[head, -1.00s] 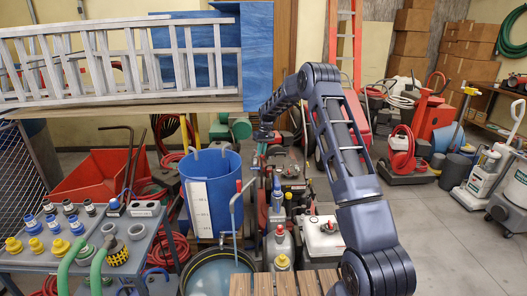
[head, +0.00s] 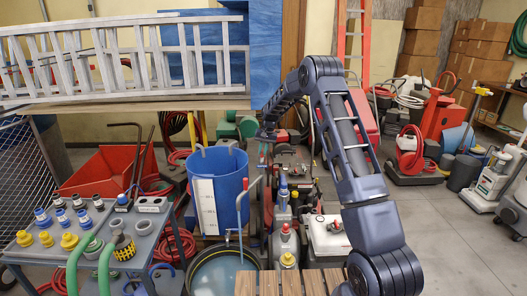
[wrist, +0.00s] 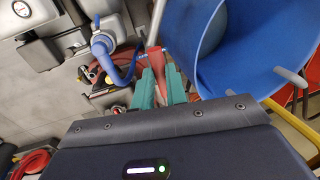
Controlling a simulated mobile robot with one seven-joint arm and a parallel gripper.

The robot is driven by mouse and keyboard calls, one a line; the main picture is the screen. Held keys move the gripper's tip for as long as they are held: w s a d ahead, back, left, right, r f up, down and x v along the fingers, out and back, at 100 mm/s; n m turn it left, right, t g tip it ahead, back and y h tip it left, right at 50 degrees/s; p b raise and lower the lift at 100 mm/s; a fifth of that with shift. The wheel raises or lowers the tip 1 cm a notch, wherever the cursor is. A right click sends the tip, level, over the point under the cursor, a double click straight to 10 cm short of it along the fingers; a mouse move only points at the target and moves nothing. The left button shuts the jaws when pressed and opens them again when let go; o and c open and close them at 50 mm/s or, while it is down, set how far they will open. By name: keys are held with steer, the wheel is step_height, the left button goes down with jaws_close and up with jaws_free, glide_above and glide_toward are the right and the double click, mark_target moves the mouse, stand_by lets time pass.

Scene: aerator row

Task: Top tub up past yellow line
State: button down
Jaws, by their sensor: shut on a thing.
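The blue tub (head: 229,190) stands upright left of my arm, with a white gauge strip (head: 207,205) on its front. Its open rim and inside show in the wrist view (wrist: 245,60). No yellow line can be made out. A dark round basin (head: 200,275) with water stands below it. A thin pipe with a red top (head: 245,184) rises beside the tub. My gripper (head: 263,148) is behind and right of the tub. In the wrist view its teal fingers (wrist: 160,88) are shut on a red handle (wrist: 162,72), just beside the tub's rim.
A blue hose (wrist: 125,72) curves close left of the fingers. A cart (head: 95,262) with caps and fittings stands at the left. A slatted wooden top (head: 290,284) is in front.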

steer(key=shift+r, duration=0.1)
steer(key=c, duration=1.4)
jaws_free()
step_height(320, 180, up, 10)
steer(key=d, duration=0.2)
steer(key=shift+r, duration=0.25)
